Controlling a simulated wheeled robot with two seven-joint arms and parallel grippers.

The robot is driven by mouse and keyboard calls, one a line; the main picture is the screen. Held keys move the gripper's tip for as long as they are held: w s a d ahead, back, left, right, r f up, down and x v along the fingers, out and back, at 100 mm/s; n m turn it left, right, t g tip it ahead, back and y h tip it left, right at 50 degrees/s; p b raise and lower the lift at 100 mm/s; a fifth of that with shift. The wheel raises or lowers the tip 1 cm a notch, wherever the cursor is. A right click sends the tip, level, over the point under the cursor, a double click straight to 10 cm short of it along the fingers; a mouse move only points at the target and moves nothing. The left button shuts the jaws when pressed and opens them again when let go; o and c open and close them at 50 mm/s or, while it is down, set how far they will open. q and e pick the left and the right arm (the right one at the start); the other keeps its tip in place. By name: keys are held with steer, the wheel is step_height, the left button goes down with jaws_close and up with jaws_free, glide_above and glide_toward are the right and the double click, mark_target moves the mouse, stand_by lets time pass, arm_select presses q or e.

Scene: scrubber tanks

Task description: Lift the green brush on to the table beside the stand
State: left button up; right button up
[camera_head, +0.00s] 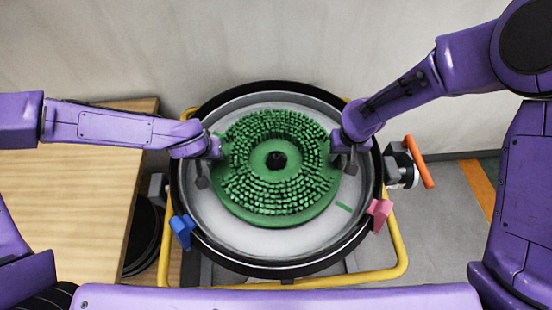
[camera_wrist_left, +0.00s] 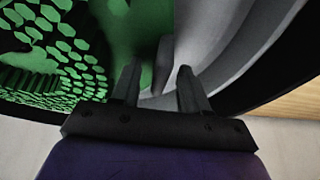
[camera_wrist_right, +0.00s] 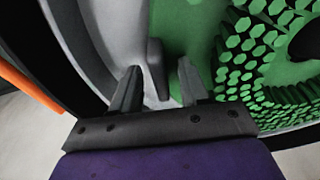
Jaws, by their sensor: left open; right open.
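The green brush (camera_head: 246,203) is a round disc with rings of bristles facing up and a dark hub hole in the middle. It lies in the round grey stand (camera_head: 280,241) with a black rim. My left gripper (camera_head: 209,166) is open at the brush's left edge. My right gripper (camera_head: 345,158) is open at its right edge. In the left wrist view a grey upright tab (camera_wrist_left: 163,62) stands just beyond and between the open fingers. The right wrist view shows a similar tab (camera_wrist_right: 157,68) between the fingers. I cannot tell whether the fingers touch the brush.
A wooden table (camera_head: 75,200) is on the left, its near part bare. A yellow tube frame (camera_head: 392,270) surrounds the stand. Blue (camera_head: 182,231) and pink (camera_head: 379,214) clips sit on the rim. An orange handle (camera_head: 419,162) juts out right. A wall stands behind.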

arm_select(q)
jaws_close()
arm_select(e)
jaws_close()
arm_select(q)
steer(key=shift+r, duration=0.15)
arm_select(e)
steer(key=shift+r, duration=0.15)
